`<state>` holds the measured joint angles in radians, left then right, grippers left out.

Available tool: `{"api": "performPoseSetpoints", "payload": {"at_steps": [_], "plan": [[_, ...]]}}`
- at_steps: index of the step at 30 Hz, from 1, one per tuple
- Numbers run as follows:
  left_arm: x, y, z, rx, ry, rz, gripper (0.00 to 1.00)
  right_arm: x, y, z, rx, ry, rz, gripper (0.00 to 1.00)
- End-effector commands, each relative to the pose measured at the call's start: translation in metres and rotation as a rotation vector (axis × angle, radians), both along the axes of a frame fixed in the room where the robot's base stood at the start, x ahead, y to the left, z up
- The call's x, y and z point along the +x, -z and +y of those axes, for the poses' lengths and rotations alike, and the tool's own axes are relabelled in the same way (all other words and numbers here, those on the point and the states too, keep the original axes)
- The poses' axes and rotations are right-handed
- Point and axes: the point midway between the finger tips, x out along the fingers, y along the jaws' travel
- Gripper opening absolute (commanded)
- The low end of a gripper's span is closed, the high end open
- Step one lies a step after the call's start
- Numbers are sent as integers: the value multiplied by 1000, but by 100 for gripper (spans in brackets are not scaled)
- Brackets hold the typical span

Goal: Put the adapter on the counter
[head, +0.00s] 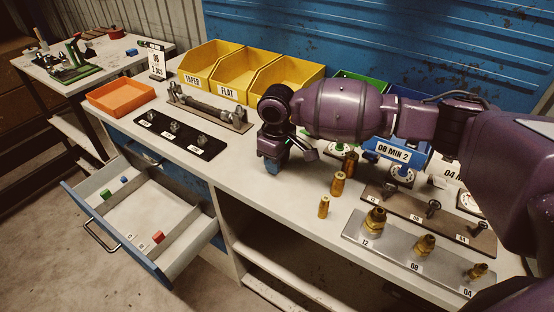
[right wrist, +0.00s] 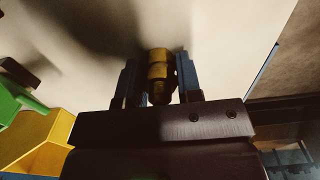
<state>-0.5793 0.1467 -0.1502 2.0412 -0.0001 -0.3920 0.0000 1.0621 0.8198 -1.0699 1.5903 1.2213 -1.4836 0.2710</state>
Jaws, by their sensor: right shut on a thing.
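My right gripper (head: 271,165) points down over the counter (head: 262,192), left of the loose brass fittings. In the right wrist view, the gripper (right wrist: 157,88) is shut on a brass adapter (right wrist: 158,66), held between its two blue fingers. The pale counter top (right wrist: 225,45) lies just beyond it with a dark shadow. I cannot tell whether the adapter touches the counter. In the head view the adapter is hidden by the gripper. My left gripper is not in view.
Brass fittings (head: 338,184) stand to the right, near a grey plate (head: 395,252) with more fittings. A black plate (head: 180,136) and yellow bins (head: 238,75) are at left. An open drawer (head: 150,215) juts out in front. The counter's front middle is clear.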

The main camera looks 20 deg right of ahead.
Motion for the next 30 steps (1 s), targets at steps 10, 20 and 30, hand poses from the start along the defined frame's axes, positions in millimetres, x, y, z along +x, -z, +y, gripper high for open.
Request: {"api": "performPoseSetpoints", "payload": {"at_steps": [10,20,30], "plan": [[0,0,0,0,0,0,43,0,0,0,0,0,0,58],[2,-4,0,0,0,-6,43,1,-21,0,1,0,-3,58],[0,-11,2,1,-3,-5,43,0,-87,0,1,0,-4,58]]}}
